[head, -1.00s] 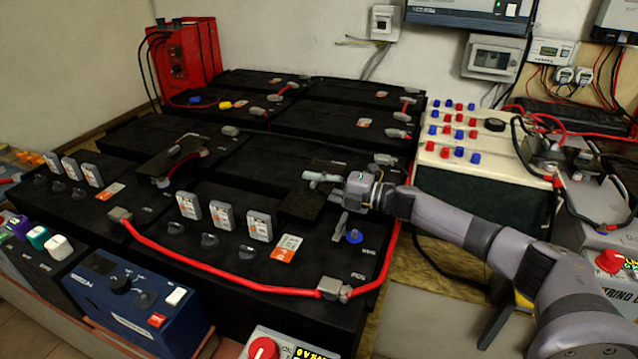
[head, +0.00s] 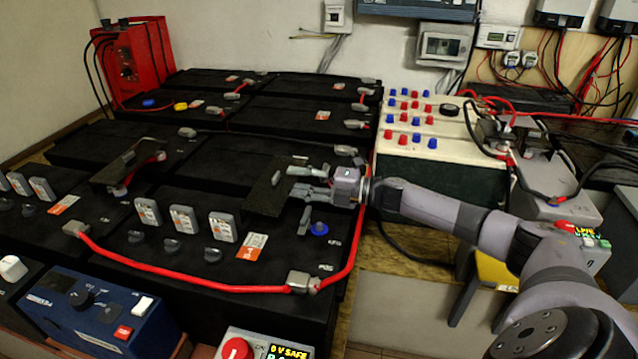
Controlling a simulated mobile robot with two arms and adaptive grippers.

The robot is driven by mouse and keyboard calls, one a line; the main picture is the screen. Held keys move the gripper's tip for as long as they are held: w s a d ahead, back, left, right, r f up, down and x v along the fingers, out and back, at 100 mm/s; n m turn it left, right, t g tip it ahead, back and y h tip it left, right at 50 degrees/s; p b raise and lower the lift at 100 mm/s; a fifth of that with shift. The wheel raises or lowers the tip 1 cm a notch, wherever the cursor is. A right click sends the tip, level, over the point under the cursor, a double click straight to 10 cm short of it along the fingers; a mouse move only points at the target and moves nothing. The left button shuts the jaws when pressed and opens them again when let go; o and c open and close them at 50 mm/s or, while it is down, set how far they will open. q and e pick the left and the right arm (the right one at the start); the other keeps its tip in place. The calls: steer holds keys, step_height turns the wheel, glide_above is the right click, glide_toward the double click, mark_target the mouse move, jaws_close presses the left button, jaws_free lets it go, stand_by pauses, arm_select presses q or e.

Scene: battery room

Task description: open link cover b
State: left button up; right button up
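Two dark, flat link covers show on the black batteries. One cover (head: 266,192) is on the front right battery, just left of my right gripper's fingers. The other cover (head: 122,168) is further left, with a short red link partly showing beside it. I see no letter on either, so I cannot tell which is b. My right gripper (head: 291,181) has its grey fingers spread, pointing left, at the right edge of the nearer cover. I see nothing held between them; whether they touch the cover is unclear. My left gripper is not in view.
A red cable (head: 180,278) runs along the battery front to a grey terminal (head: 303,282). Grey upright tabs (head: 183,219) and a blue knob (head: 319,229) stand nearby. A pale box (head: 430,145) with red and blue terminals stands behind my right arm.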

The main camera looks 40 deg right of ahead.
steer(key=v, duration=0.6)
steer(key=shift+s+d, duration=0.1)
stand_by(0.4)
